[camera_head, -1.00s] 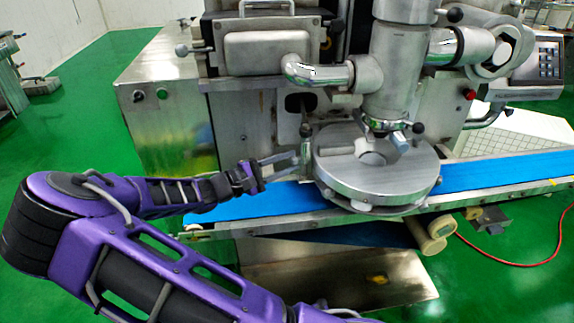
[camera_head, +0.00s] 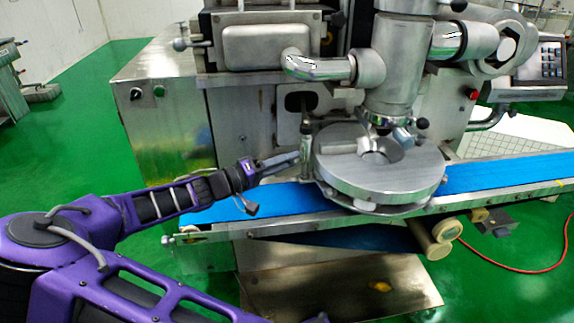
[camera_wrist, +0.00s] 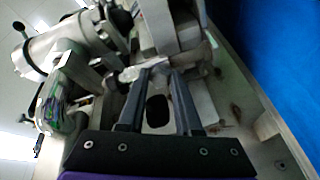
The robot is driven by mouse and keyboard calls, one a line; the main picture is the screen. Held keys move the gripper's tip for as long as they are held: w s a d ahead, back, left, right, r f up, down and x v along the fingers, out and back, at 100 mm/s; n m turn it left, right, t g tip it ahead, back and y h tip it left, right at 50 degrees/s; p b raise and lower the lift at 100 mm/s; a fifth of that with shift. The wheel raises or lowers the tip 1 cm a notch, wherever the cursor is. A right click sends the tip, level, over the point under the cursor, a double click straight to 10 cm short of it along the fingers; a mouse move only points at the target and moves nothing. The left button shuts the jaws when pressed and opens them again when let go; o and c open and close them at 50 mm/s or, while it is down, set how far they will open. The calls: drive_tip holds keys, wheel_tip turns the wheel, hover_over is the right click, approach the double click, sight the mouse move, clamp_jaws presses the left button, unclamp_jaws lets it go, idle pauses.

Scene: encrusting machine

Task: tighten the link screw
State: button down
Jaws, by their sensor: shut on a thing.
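The link screw (camera_head: 306,139) is a slim upright metal post with a dark top, just left of the round metal disc (camera_head: 372,180) of the machine. My gripper (camera_head: 297,156) reaches it from the left, with its fingertips at the post's lower part. In the wrist view my two dark fingers (camera_wrist: 160,72) point forward and close around a small metal piece at their tips. The gap between the fingers stays wide, with a dark hole showing behind. The exact contact is small and partly hidden by the fingers.
A blue conveyor belt (camera_head: 500,176) runs beneath the disc and below my gripper. The steel machine housing (camera_head: 160,105) stands behind, with pipes and a vertical cylinder (camera_head: 397,70) above the disc. Green floor (camera_head: 80,150) lies open at the left.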

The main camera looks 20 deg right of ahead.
drive_tip(key=m, duration=0.9)
drive_tip(key=shift+m, duration=0.3)
idle(0.5)
drive_tip(key=c, duration=0.6)
unclamp_jaws()
drive_tip(key=shift+a, duration=0.1)
drive_tip(key=s+a, duration=0.2)
drive_tip(key=a, duration=1.5)
drive_tip(key=shift+p, duration=0.35)
drive_tip(key=shift+a, duration=0.1)
